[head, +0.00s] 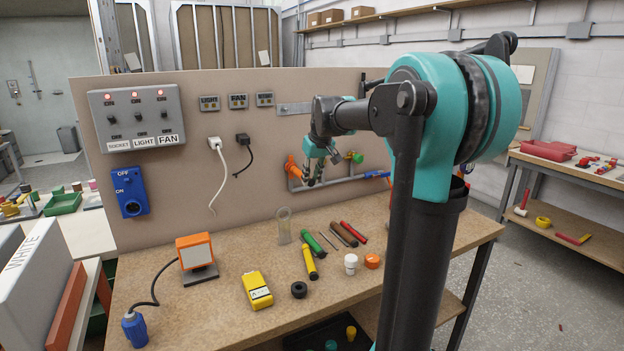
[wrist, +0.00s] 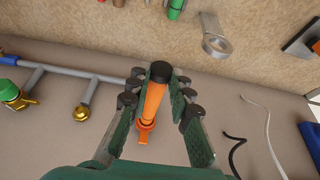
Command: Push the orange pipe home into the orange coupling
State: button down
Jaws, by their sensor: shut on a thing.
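The orange pipe (wrist: 154,97) has a black end and lies between my gripper's (wrist: 158,84) two fingers in the wrist view. My gripper is shut on it, though contact with the fingertips is hard to see. An orange collar (wrist: 146,126), seemingly the coupling, shows at the pipe's far end; I cannot tell how deep the pipe sits in it. In the head view my gripper (head: 315,173) is at the board, just right of an orange part (head: 291,167) on the grey pipework. My gripper hides most of the pipe there.
Grey pipework (head: 344,182) runs along the board, with a green-capped brass valve (head: 354,157) and a blue fitting (head: 376,174) to the right. A white cable (head: 219,170) hangs to the left.

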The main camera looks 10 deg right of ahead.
jog(key=shift+w+a, duration=0.2)
jog(key=shift+w, duration=0.3)
jog(key=shift+w+a, duration=0.15)
jog(key=shift+w, duration=0.35)
jog(key=c, duration=1.3)
grip_release()
jog(key=shift+r, duration=0.1)
jog(key=v, duration=1.1)
jog(key=shift+s+r, duration=0.2)
jog(key=shift+r, duration=0.15)
